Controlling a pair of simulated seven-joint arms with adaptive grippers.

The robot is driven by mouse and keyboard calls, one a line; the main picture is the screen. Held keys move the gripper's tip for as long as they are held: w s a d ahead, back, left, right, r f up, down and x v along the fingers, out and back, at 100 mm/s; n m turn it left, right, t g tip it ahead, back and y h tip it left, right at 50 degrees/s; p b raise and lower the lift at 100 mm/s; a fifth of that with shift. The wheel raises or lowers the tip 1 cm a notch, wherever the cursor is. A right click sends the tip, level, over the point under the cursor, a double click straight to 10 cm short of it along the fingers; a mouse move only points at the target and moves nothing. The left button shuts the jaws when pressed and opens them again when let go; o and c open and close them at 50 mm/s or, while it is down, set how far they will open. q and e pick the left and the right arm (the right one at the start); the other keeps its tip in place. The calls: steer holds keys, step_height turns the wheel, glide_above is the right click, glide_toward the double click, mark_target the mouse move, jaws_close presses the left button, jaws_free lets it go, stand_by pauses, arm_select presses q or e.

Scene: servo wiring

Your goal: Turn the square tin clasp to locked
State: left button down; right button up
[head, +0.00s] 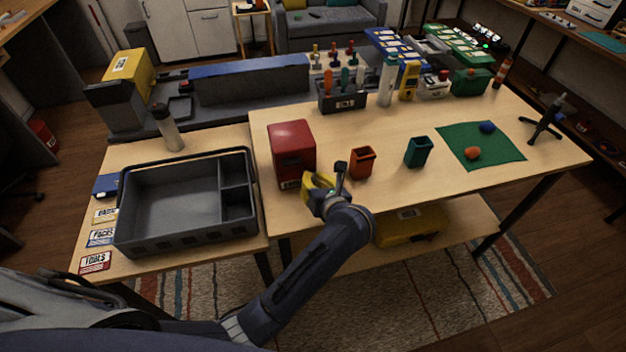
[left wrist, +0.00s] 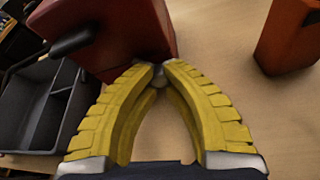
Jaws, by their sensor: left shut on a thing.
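The square tin (head: 292,150) is a red box standing on the work table, left of an orange cup. In the left wrist view the red tin (left wrist: 120,30) fills the upper left. My left gripper (head: 310,178) is at the tin's near right lower side. In the wrist view its yellow ribbed fingers (left wrist: 160,70) come together on a small grey piece (left wrist: 159,80) at the tin's edge, which looks like the clasp. The fingertips cover most of it, so I cannot tell its turn position. My right gripper is not in view.
An orange open cup (head: 362,162) and a teal cup (head: 418,152) stand right of the gripper. A grey divided tray (head: 180,245) is at left. A green mat (head: 505,150) bears a blue and an orange lump. A tool holder (head: 341,103) stands behind.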

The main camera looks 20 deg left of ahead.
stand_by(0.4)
arm_select(q)
steer(key=c, duration=1.2)
jaws_free()
steer(key=shift+c, duration=0.2)
